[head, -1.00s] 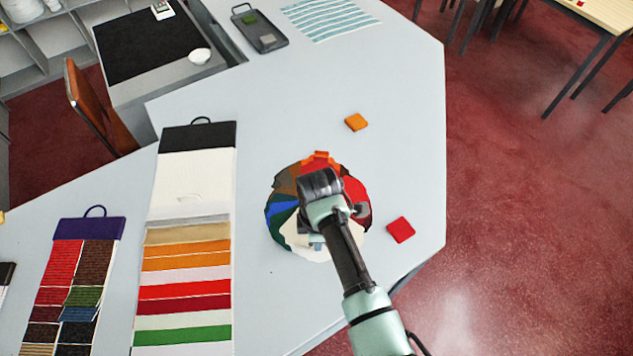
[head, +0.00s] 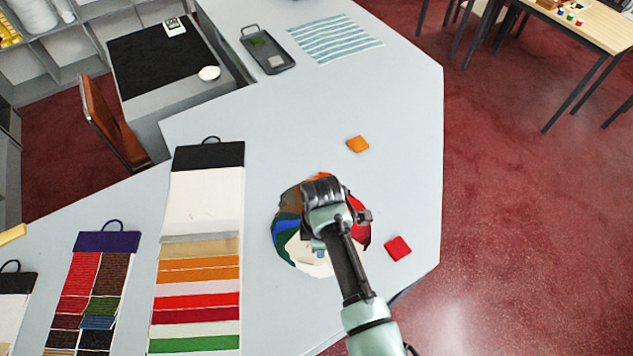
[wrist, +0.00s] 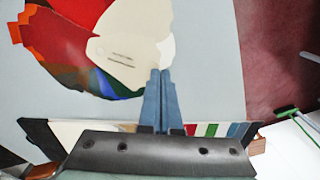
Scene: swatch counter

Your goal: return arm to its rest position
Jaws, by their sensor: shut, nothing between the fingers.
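My gripper (wrist: 155,100) is shut and empty in the wrist view, its two blue-grey fingers pressed together. In the head view my arm reaches in from the bottom, and its wrist covers much of a round fan of coloured swatches (head: 288,247) on the counter. The fan also shows in the wrist view (wrist: 75,60), with a cream swatch on top near my fingertips. I cannot tell how high the fingers are above it.
An orange swatch (head: 358,144) and a red swatch (head: 398,248) lie on the pale counter (head: 300,110). Swatch cards (head: 205,200) lie to the left. A dark tray (head: 268,50) and a striped cloth (head: 335,40) lie at the back. The counter's right edge drops to red floor.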

